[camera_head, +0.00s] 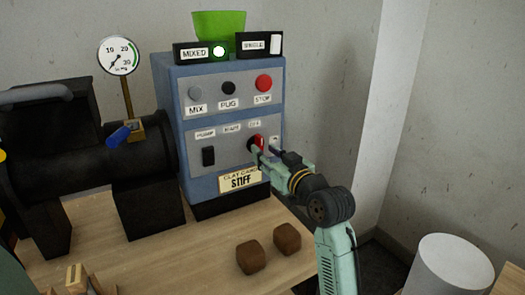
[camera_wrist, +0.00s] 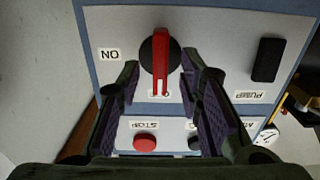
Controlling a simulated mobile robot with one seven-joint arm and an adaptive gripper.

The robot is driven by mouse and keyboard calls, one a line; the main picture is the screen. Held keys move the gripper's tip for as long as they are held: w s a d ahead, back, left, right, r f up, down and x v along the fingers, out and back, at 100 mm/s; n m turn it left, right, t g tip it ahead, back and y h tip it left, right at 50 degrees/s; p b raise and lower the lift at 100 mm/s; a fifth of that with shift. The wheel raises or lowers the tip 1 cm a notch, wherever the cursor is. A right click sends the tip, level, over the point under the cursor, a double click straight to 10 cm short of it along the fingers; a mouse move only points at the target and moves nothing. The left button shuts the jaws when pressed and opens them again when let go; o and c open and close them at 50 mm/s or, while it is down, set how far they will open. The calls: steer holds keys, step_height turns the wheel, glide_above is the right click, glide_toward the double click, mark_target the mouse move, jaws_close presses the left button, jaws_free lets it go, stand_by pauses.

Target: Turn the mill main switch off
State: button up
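The mill main switch (camera_head: 257,141) is a red handle on a round black base, on the lower grey panel of the blue control box (camera_head: 181,115). My gripper (camera_head: 262,151) is right at it and partly hides it. In the wrist view, which is upside down, the red handle (camera_wrist: 160,75) stands vertical, with its lower end toward a mostly hidden mark. The ON label (camera_wrist: 110,54) is off to its left. My gripper's dark fingers (camera_wrist: 161,82) are open, one on each side of the handle, with gaps visible between them and it.
The black pump switch (camera_head: 208,156) is left of the main switch. The red STOP button (camera_head: 263,82) is above it. Two brown lumps (camera_head: 265,248) lie on the wooden table (camera_head: 185,265). A white bin (camera_head: 450,268) stands right.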

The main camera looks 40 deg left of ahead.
steer(key=v, duration=0.9)
steer(key=shift+d, duration=0.2)
steer(key=shift+s+a, duration=0.1)
